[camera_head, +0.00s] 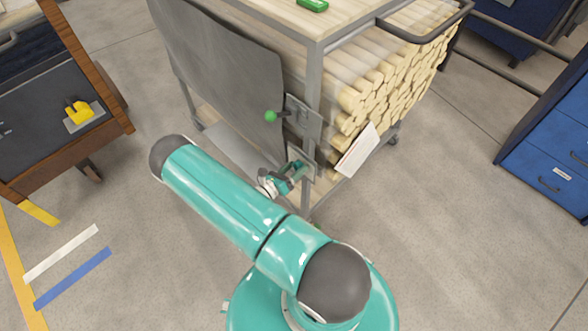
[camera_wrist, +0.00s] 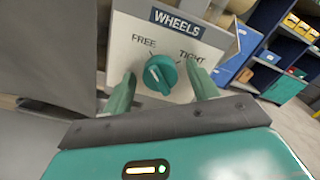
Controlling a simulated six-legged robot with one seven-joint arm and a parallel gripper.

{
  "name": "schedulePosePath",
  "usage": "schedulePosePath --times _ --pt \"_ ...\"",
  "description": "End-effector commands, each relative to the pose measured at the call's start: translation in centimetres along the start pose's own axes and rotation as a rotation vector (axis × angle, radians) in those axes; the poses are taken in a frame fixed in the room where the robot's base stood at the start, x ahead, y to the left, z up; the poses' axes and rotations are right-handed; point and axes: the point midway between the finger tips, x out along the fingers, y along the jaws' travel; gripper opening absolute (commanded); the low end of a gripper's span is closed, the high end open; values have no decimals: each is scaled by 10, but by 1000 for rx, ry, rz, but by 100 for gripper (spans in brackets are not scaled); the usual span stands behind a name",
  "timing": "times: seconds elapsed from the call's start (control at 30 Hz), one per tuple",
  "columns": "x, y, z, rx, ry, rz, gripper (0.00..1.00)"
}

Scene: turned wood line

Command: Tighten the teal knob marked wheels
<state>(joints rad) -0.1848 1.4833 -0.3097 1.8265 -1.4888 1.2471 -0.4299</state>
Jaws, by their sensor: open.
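The teal knob (camera_wrist: 160,74) sits on a pale plate under a dark label reading WHEELS (camera_wrist: 178,22). FREE is printed at its upper left and TIGHT at its upper right. The knob's raised bar seems to lean up and left, toward FREE. My gripper (camera_wrist: 161,76) is open, with one teal finger on each side of the knob; I cannot tell whether either touches it. In the head view, my gripper (camera_head: 292,174) is low at the cart's near corner post, and the knob cannot be told apart from the teal fingers there.
The cart (camera_head: 313,100) carries stacked pale wood rods (camera_head: 385,85) and a dark side panel (camera_head: 225,75). A green ball handle (camera_head: 270,116) and a white sheet (camera_head: 358,150) are near its corner. Blue drawers (camera_head: 555,150) stand right, a wood-edged bench (camera_head: 70,160) left.

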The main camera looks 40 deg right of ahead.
Motion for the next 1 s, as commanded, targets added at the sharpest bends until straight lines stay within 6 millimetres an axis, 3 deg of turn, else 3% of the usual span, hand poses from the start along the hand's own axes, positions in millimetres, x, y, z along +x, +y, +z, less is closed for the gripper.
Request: schedulePosePath --times 0.17,0.4,0.77,1.0 --pt "0 0 0 0 0 0 59" --pt "0 0 0 0 0 0 14" --pt "-1 0 0 39 -2 2 14" --pt "-1 0 0 167 -2 2 14"
